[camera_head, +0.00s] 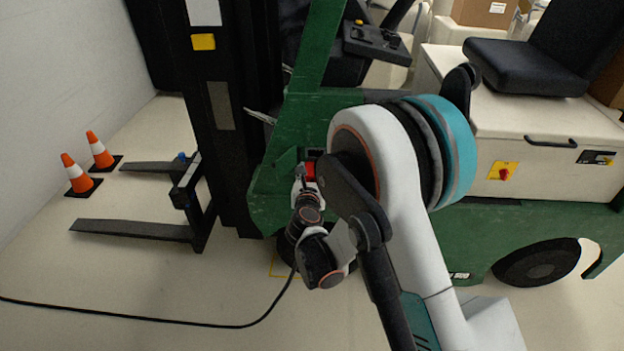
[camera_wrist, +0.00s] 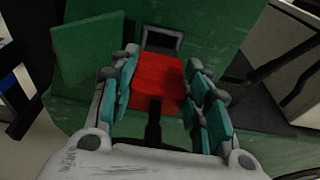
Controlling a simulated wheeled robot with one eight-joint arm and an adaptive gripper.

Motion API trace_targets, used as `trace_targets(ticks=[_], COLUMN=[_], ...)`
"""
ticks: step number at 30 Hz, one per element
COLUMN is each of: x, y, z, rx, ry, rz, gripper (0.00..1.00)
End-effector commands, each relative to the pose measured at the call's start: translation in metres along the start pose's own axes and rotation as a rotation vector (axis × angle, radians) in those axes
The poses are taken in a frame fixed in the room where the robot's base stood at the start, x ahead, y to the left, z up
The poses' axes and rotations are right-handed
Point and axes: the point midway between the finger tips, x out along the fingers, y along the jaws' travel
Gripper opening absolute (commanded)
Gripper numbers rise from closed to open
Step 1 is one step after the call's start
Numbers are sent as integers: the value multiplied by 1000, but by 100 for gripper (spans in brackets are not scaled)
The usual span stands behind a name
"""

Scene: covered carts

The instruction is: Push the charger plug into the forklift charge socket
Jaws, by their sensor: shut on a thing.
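The red charger plug (camera_wrist: 157,80) is between the fingers of my gripper (camera_wrist: 162,88) in the wrist view, with its dark cable end pointing back toward my palm. My gripper is shut on it. The charge socket (camera_wrist: 161,40), a dark opening in a grey frame on the green forklift body, shows just beyond the plug's front. I cannot tell whether the plug touches or enters it. A square green flap (camera_wrist: 88,50) stands left of the socket. In the head view my gripper (camera_head: 304,178) holds the red plug (camera_head: 310,171) close against the green forklift (camera_head: 275,180).
The black cable (camera_head: 170,319) trails across the floor to the left. Two orange cones (camera_head: 78,174) stand near the forks (camera_head: 130,229). The dark mast (camera_head: 215,100) rises left of the socket area. The beige seat housing (camera_head: 540,135) is at the right. The left foreground floor is mostly clear.

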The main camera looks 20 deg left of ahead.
Motion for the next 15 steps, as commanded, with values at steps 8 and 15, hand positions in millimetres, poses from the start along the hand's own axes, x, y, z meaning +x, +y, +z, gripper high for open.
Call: trace_targets(ticks=[8, 15], x=[14, 21], y=[0, 0], z=[3, 5], rx=[1, 1], ry=[0, -2], rz=[0, 0], gripper=[11, 11])
